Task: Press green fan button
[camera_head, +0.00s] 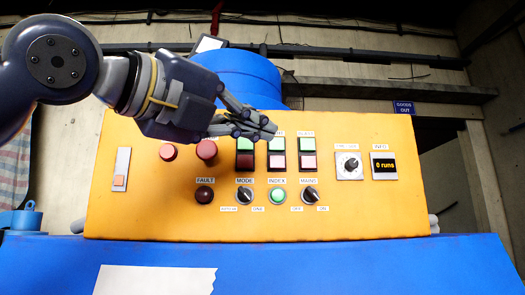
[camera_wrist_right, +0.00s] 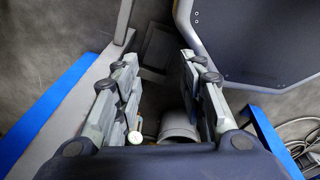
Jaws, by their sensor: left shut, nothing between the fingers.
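An orange control panel (camera_head: 130,215) carries three pairs of square buttons, green above red or pink. The left green button (camera_head: 244,146) is partly covered by my left gripper's fingers. The middle green button (camera_head: 278,145) is just below the fingertips, and the right green button (camera_head: 306,144) is clear. The labels above are hidden or too small to read, so I cannot tell which is the fan. My left gripper (camera_head: 272,129) is shut and empty, in front of the panel's upper middle; contact cannot be told. My right gripper (camera_wrist_right: 158,60) is open, with nothing between its fingertips.
Red round buttons (camera_head: 206,150), a fault lamp (camera_head: 204,195), black knobs (camera_head: 244,195), a round green index button (camera_head: 277,196) and a display reading "0 runs" (camera_head: 383,165) share the panel. A blue drum (camera_head: 245,72) stands behind it. A blue surface (camera_head: 350,268) lies below.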

